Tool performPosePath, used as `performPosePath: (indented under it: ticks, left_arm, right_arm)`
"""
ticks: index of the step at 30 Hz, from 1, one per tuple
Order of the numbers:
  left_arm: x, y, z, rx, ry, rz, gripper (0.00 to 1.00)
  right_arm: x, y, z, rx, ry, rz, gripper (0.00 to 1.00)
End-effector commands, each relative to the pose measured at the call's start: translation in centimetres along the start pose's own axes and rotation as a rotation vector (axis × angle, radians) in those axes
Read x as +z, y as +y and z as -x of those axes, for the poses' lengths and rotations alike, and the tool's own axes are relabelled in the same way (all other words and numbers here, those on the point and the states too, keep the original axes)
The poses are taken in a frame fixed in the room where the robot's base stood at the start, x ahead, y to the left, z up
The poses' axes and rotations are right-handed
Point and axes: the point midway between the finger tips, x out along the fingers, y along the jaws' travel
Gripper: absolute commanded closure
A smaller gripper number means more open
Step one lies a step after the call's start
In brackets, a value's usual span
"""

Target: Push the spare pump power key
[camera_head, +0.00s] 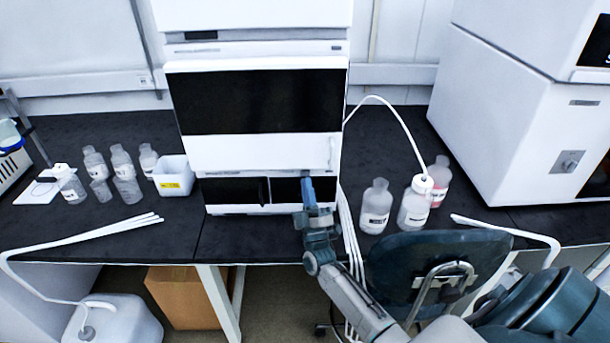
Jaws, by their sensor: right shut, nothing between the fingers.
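The white chromatography stack (262,152) stands on the dark bench at the centre. Its lowest part has two dark-fronted sections side by side, a left one (230,190) and a right one (285,190). My right gripper (306,184) is shut and empty, with its blue-grey fingertips pointing up in front of the right section, near its top edge. I cannot tell whether the tips touch the front. No power key is clearly seen; it may be too small or hidden behind the fingers. My left gripper is not in view.
White tubing (348,235) hangs just right of my gripper. Bottles (376,207) stand right of the stack, with a dark chair (435,255) before them. A white tub (174,178) and several bottles stand left. A large white instrument (510,110) is at the right.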

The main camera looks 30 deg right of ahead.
Motion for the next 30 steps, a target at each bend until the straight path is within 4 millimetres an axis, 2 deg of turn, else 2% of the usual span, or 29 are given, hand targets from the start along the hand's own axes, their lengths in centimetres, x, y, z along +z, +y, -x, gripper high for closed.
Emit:
performPosePath:
  ticks: [30]
  left_arm:
    - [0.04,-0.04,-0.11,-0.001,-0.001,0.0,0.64]
  right_arm:
    - [0.47,-0.46,-0.63,0.0,0.0,0.0,1.0]
